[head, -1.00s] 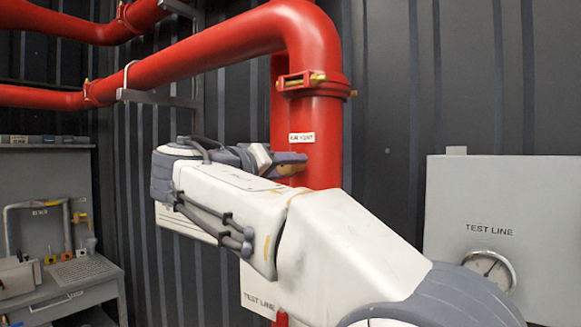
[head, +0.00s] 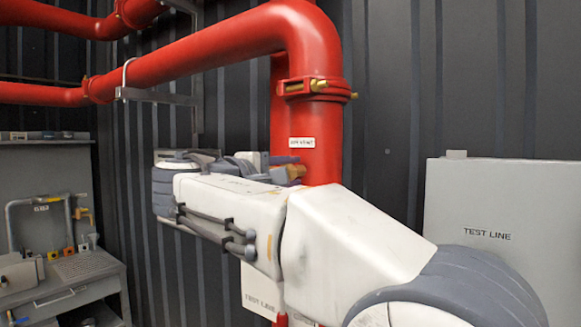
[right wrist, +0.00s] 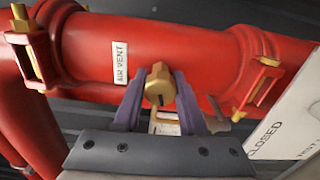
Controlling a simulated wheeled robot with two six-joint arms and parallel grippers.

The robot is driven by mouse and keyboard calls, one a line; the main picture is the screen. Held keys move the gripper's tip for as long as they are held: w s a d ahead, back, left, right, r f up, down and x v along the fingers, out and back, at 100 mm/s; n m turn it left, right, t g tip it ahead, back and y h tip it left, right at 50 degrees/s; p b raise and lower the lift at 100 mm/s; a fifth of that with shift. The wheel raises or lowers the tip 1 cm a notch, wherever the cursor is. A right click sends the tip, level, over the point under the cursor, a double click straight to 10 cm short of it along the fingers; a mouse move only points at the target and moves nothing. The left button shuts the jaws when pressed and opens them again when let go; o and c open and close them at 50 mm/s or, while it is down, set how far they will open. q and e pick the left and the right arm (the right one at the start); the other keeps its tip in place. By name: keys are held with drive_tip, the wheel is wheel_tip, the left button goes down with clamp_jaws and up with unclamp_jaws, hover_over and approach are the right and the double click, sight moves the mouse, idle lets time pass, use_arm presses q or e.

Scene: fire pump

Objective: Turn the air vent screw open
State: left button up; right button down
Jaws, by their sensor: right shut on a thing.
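The brass air vent screw (right wrist: 158,84) sits on the red vertical pipe (right wrist: 190,55) beside the white AIR VENT label (right wrist: 120,62). My right gripper (right wrist: 158,92) has one purple-grey finger on each side of the screw and is shut on it. In the head view my right gripper (head: 285,166) is at the pipe just below the label, and a bit of brass shows by its fingertips. The far side of the screw is hidden. My left gripper is out of view.
A grey TEST LINE panel (head: 500,200) stands to the right of the pipe. A pipe clamp with brass bolts (head: 314,88) sits above the label. A grey workbench (head: 70,275) is at the far left. Dark corrugated wall (head: 450,80) lies behind.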

drive_tip(key=shift+f+n+p, duration=0.1)
drive_tip(key=shift+n+p, duration=0.35)
drive_tip(key=shift+n, duration=0.65)
drive_tip(key=shift+c, duration=2.3)
unclamp_jaws()
drive_tip(key=shift+s+a, duration=0.1)
drive_tip(key=shift+s+a, duration=0.2)
drive_tip(key=shift+s, duration=0.05)
drive_tip(key=b+v, duration=0.2)
drive_tip(key=v, duration=0.7)
drive_tip(key=shift+s+a+b, duration=0.15)
drive_tip(key=shift+s+b, duration=0.15)
